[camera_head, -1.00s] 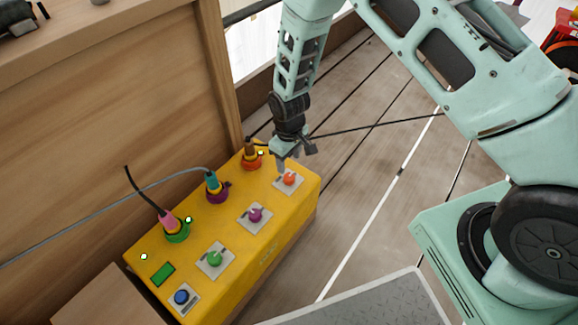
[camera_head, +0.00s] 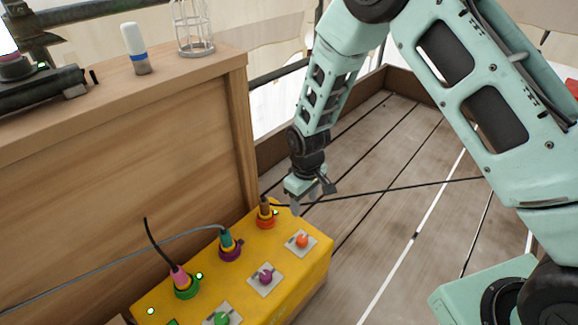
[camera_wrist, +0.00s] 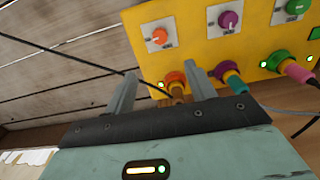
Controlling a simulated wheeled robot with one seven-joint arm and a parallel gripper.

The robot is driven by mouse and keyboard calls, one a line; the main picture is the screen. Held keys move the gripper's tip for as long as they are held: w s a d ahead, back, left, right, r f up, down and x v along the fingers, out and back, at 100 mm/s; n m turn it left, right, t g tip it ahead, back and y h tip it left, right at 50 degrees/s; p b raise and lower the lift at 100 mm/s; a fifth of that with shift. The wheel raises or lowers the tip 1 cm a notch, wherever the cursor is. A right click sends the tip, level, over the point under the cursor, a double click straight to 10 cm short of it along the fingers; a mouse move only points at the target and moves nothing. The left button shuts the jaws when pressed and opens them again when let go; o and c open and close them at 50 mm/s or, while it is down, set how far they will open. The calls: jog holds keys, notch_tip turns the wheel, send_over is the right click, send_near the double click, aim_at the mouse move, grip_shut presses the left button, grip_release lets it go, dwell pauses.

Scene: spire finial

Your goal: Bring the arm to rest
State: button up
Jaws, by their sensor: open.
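My gripper (camera_head: 304,203) hangs from my pale green arm, above the far end of the yellow box (camera_head: 300,276). Its fingers are apart and hold nothing in the wrist view (camera_wrist: 160,85). The orange knob (camera_head: 302,241) sits on a pale plate just below and in front of the fingers in the head view.
A purple knob (camera_head: 265,277), a green knob (camera_head: 222,319), a teal plug (camera_head: 227,240) and a pink plug (camera_head: 181,279) are on the box, with trailing cables. A wooden cabinet (camera_head: 150,180) stands left, bearing a white bottle (camera_head: 134,48) and a wire lantern (camera_head: 192,28).

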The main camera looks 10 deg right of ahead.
jog(key=s+a+r+y, duration=0.1)
jog(key=s+a+r, duration=0.2)
jog(key=s+r, duration=0.35)
jog(key=s+a+r, duration=0.3)
jog(key=s+r, duration=0.1)
jog(key=r, duration=0.5)
jog(key=s+d+r+n, duration=0.1)
jog(key=s+r, duration=0.4)
jog(key=s, duration=0.3)
jog(key=s+d+r, duration=0.2)
jog(key=s+r, duration=0.2)
jog(key=s, duration=0.4)
notch_tip(320, 180, up, 26)
jog(key=p, duration=2.6)
jog(key=shift+s, duration=0.25)
